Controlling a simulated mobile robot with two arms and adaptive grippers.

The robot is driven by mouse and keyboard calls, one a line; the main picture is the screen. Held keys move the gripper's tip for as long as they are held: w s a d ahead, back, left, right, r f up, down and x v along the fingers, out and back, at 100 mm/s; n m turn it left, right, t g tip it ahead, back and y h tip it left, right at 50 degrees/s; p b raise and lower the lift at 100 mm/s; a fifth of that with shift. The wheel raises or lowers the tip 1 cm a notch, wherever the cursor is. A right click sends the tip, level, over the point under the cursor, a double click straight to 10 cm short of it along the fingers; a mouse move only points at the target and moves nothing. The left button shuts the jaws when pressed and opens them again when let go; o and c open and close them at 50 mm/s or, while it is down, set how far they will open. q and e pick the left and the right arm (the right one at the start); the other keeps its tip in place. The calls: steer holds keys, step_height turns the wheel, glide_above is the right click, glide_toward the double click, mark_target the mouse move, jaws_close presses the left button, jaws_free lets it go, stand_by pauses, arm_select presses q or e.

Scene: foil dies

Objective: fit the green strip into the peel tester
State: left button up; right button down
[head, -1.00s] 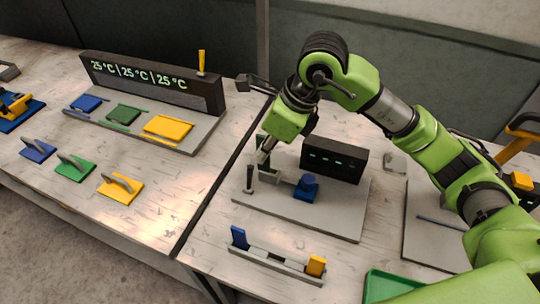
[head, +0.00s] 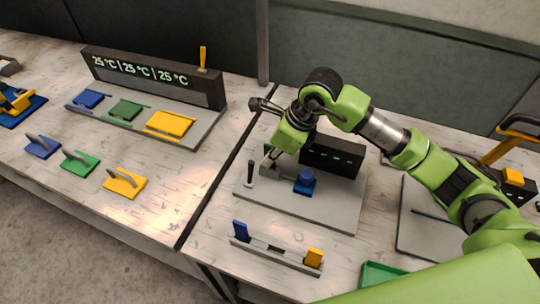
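The peel tester is a grey base plate (head: 325,211) with a black display box (head: 332,156), a blue round-topped part (head: 304,181), a dark upright lever (head: 250,174) and a small grey block (head: 270,171) at its left. My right gripper (head: 269,163) points down at that small block, between the lever and the display box. Its fingers are small and partly covered by my wrist, so I cannot tell whether they are shut. I cannot make out the green strip; it may be hidden at the fingers. My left gripper is not in view.
A grey rack (head: 277,256) in front holds a blue piece (head: 240,231) and a yellow piece (head: 314,258), with a gap between. A green tray (head: 382,273) lies at its right. Colored plates and handled tools occupy the left table. A seam divides the tables.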

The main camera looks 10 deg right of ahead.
steer(key=shift+s+f+b, duration=0.15)
steer(key=shift+f+b, duration=0.25)
steer(key=c, duration=2.4)
jaws_free()
steer(key=shift+o, duration=0.8)
steer(key=shift+s, duration=0.1)
